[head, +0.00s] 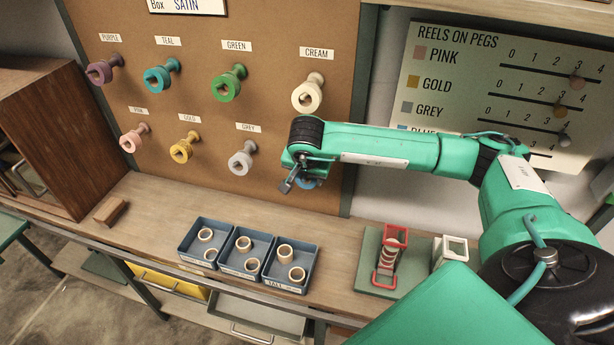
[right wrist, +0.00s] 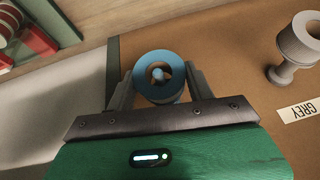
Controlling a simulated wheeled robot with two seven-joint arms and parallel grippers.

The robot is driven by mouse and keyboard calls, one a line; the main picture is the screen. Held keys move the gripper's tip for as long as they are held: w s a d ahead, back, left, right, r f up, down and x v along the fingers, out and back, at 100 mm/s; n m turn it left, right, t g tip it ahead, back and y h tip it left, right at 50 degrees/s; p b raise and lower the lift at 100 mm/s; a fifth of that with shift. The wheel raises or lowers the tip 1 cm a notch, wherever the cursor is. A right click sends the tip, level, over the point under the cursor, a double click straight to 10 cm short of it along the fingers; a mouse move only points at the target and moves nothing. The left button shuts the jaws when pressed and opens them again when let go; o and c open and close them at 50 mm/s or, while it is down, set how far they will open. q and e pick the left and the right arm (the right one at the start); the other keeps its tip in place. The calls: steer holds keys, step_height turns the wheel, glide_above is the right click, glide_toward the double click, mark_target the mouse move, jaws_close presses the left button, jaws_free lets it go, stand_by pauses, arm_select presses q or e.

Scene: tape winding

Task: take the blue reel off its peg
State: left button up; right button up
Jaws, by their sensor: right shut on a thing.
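The blue reel (right wrist: 144,71) sits between the two fingers of my right gripper (right wrist: 160,90) in the right wrist view. The fingers are shut on its sides, and a peg tip shows in its centre hole, so the reel is around its peg. In the head view only a small blue part of the reel (head: 308,183) shows below my right gripper (head: 296,180), at the lower right of the brown pegboard (head: 290,80). The arm hides the rest of it and its label. My left gripper is in neither view.
Other reels hang on the board, the grey reel (head: 240,162) closest on the left. Three blue trays (head: 233,278) with wooden rings and a green stand (head: 368,284) with a red frame are on the bench (head: 150,195) below. A chart (head: 500,90) hangs at right.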

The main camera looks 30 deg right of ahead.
steer(key=shift+r+b, duration=0.7)
steer(key=shift+b, duration=0.05)
steer(key=s+a+b, duration=0.6)
steer(key=s+a, duration=0.5)
steer(key=a, duration=0.2)
steer(key=w+f+n+y, duration=0.1)
steer(key=n, duration=0.2)
steer(key=w+a+f+n+y, duration=0.1)
steer(key=n, duration=0.3)
steer(key=w+f+n+y, duration=0.1)
steer(key=n+y, duration=0.1)
steer(key=n, duration=0.2)
steer(key=shift+a+f+t, duration=0.15)
steer(key=shift+a+t, duration=0.1)
steer(key=shift+t, duration=0.05)
